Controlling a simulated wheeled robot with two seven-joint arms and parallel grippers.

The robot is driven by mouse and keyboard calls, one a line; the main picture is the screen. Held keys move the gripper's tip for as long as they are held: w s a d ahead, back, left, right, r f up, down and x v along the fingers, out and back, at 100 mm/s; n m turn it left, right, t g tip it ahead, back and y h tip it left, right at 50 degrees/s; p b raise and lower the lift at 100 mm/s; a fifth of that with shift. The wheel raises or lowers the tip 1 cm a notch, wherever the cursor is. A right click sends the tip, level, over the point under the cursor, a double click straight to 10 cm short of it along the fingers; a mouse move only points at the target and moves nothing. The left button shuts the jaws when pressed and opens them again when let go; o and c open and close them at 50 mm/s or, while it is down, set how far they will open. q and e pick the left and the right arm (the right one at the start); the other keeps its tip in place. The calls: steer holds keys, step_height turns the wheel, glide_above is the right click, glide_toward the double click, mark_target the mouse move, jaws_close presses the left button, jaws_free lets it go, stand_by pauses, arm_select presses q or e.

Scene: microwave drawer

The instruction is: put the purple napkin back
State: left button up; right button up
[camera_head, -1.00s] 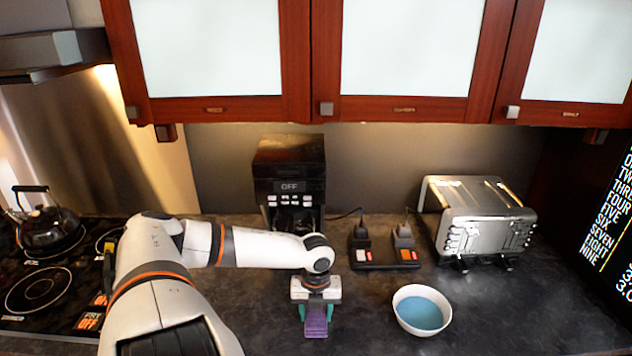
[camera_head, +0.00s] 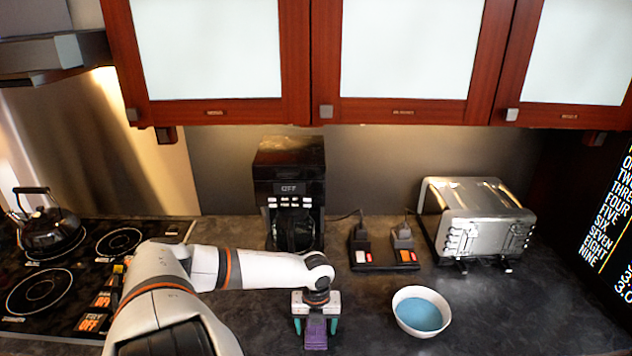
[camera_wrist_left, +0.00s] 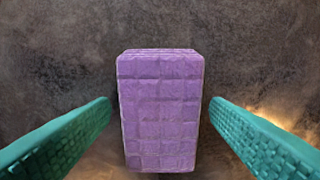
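The purple napkin (camera_head: 316,333) is a flat-looking block with a quilted surface, at the front of the dark counter, left of the bowl. My left gripper (camera_head: 316,328) is above it, pointing down, with a teal finger on either side. In the left wrist view the napkin (camera_wrist_left: 160,110) lies between the two teal fingers (camera_wrist_left: 160,140), with a gap on each side, so the gripper is open and not touching it there. The gripper hides the napkin's far end in the head view. My right gripper is not in view.
A white bowl with blue inside (camera_head: 421,312) stands to the right of the napkin. A coffee maker (camera_head: 290,185), chargers (camera_head: 384,256) and a toaster (camera_head: 478,222) stand behind. The stove (camera_head: 60,280) is at left. Counter right of the bowl is clear.

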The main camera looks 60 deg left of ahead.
arm_select(q)
steer(key=shift+r, duration=0.1)
step_height(320, 180, up, 12)
steer(key=p, duration=0.1)
stand_by(0.4)
stand_by(0.6)
